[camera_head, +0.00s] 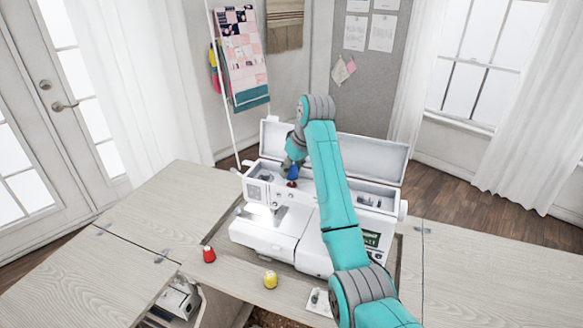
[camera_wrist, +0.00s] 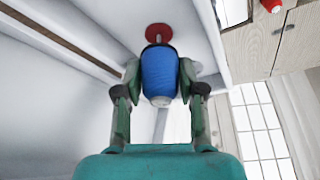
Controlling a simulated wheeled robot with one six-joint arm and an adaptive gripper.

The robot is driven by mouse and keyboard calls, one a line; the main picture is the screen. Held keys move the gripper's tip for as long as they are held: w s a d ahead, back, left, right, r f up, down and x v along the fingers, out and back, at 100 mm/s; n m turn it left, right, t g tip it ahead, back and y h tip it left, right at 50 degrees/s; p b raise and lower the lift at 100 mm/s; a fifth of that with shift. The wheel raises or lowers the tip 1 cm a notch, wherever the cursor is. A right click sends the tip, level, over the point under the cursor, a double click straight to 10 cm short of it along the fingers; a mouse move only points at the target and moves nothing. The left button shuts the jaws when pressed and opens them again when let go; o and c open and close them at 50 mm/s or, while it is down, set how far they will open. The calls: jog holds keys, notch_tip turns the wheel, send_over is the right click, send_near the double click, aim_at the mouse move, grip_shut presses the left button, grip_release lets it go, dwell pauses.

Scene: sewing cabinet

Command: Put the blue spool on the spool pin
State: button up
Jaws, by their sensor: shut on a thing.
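The blue spool (camera_wrist: 158,76) is held between both fingers of my gripper (camera_wrist: 159,80) in the wrist view. It also shows as a small blue patch (camera_head: 293,173) under my gripper in the head view, over the left part of the sewing machine's top. The spool pin (camera_wrist: 158,39) is a short thin post on a red round pad (camera_wrist: 158,29), just beyond the spool's far end. The pad also shows right below the spool in the head view (camera_head: 291,184). I cannot tell whether the pin's tip is inside the spool.
The white sewing machine (camera_head: 262,231) has its lid (camera_head: 375,157) raised behind my arm. A red spool (camera_head: 209,254) and a yellow spool (camera_head: 270,279) stand on the cabinet top (camera_head: 120,265) in front. A white card (camera_head: 318,303) lies near my arm. An opening shows at the front.

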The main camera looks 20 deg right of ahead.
jog(key=shift+f, duration=0.7)
dwell(0.4)
jog(key=o, duration=0.9)
notch_tip(320, 180, up, 10)
dwell(0.5)
